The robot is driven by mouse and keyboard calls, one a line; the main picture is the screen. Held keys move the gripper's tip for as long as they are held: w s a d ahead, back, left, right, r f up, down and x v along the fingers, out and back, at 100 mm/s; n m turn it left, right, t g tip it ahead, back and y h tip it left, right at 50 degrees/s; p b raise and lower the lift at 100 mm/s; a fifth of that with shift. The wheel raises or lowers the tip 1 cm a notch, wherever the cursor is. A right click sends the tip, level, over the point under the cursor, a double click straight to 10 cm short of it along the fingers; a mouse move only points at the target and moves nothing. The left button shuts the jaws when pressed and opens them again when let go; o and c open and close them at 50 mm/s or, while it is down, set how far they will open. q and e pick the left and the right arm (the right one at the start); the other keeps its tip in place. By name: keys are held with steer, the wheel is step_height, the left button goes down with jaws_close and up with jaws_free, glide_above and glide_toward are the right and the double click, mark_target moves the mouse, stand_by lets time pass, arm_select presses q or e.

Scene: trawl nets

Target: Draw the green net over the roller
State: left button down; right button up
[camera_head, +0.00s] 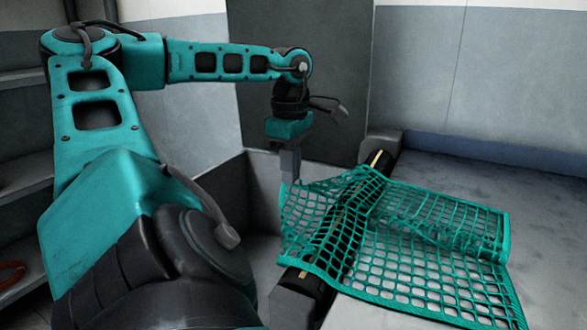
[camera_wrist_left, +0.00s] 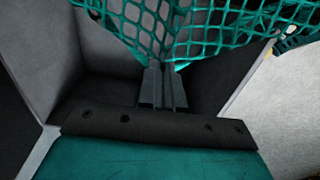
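The green net (camera_head: 480,240) is a wide mesh with a thick border. It lies across the bench top and over the roller, with a fold along its far part. Its left end extends past the roller and is raised at the far corner. The roller (camera_head: 377,160) is dark with a yellow stripe; the net covers its middle, and both ends show. My left gripper (camera_head: 290,179) points down at the net's far left corner. In the left wrist view, its fingers (camera_wrist_left: 163,72) are close together with the net (camera_wrist_left: 240,28) gathered at their tips. My right gripper is out of view.
The grey bench top (camera_head: 530,190) extends right of the roller, bare behind the net. A dark grey panel (camera_head: 300,75) stands behind my gripper. A grey bin-like enclosure (camera_head: 255,190) lies left of the roller. Shelves (camera_head: 22,150) stand at the far left.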

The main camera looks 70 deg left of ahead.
arm_select(q)
step_height(320, 180, down, 8)
steer(key=b, duration=0.1)
steer(key=shift+s, duration=0.2)
steer(key=shift+r, duration=0.1)
jaws_free()
stand_by(1.3)
steer(key=r+p, duration=0.2)
steer(key=r, duration=0.1)
steer(key=r+p, duration=0.3)
steer(key=shift+w, duration=0.2)
stand_by(0.3)
